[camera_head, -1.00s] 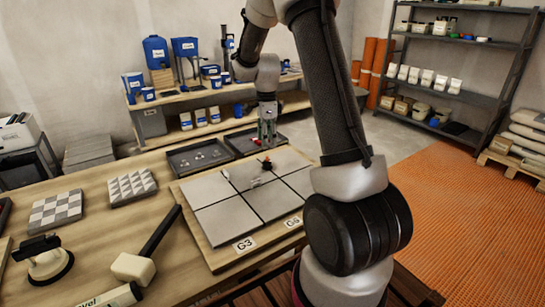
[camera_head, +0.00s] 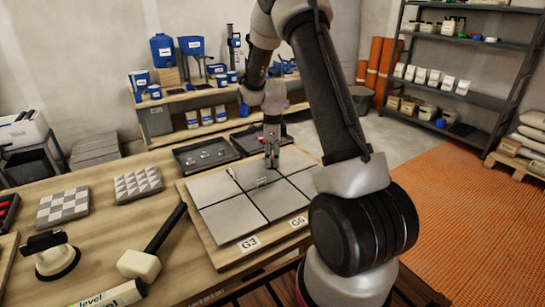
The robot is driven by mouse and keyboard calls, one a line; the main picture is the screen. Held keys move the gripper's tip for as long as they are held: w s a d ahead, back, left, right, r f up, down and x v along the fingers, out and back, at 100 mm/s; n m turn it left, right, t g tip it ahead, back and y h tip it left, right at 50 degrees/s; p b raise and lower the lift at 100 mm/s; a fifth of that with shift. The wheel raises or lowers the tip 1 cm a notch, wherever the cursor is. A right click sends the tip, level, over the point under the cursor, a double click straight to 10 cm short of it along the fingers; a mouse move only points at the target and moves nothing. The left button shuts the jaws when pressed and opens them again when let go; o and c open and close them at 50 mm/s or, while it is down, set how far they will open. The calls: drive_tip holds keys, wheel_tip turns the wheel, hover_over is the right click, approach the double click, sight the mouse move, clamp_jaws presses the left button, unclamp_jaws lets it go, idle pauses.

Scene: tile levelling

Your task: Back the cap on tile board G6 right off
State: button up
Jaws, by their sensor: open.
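The tile board (camera_head: 215,259) is a wooden base with grey tiles (camera_head: 232,219) on it. Labels G3 (camera_head: 250,243) and G6 (camera_head: 298,221) are on its front edge. My gripper (camera_head: 271,163) points down over the far part of the tiles, by the joint where the red cap showed earlier. The gripper is open. The red cap is not visible now; the fingers appear to cover its place. I cannot tell whether the fingers touch it. A small pale clip (camera_head: 232,173) and a small metallic piece (camera_head: 262,181) are in the tile joints nearby.
Two dark trays (camera_head: 207,154) lie behind the board, the left one holding small parts. A mallet (camera_head: 138,265), a suction lifter (camera_head: 50,255), and patterned tile samples (camera_head: 63,207) are on the bench at left. My own arm hides the board's right side.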

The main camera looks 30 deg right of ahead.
drive_tip(key=shift+c, duration=0.5)
drive_tip(key=c, duration=0.9)
drive_tip(key=shift+c, duration=0.2)
